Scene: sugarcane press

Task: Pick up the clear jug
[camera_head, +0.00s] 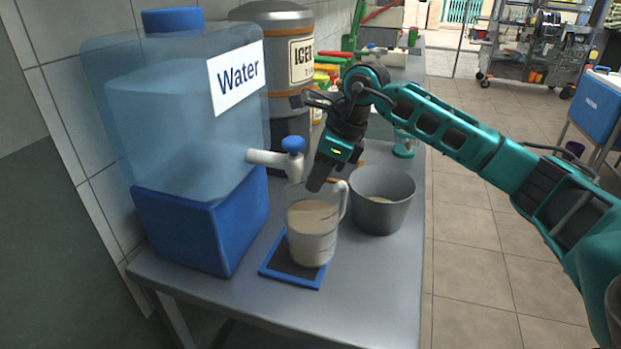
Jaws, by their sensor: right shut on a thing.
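The clear jug (313,232) stands upright on a blue-rimmed mat (290,272) on the grey table, below the water dispenser's tap (275,157). It holds a cloudy beige liquid. Its handle is on the right side. My right gripper (325,178) reaches down from above at the jug's rim and handle. It is shut on the jug, though the fingertips are partly hidden and the exact grip spot is hard to make out. My left gripper is not in view.
A large water dispenser (180,130) with a blue base stands left of the jug. A grey bucket (381,205) stands close on the right. An iced tea urn (283,60) stands behind. The table's (365,290) front right is clear.

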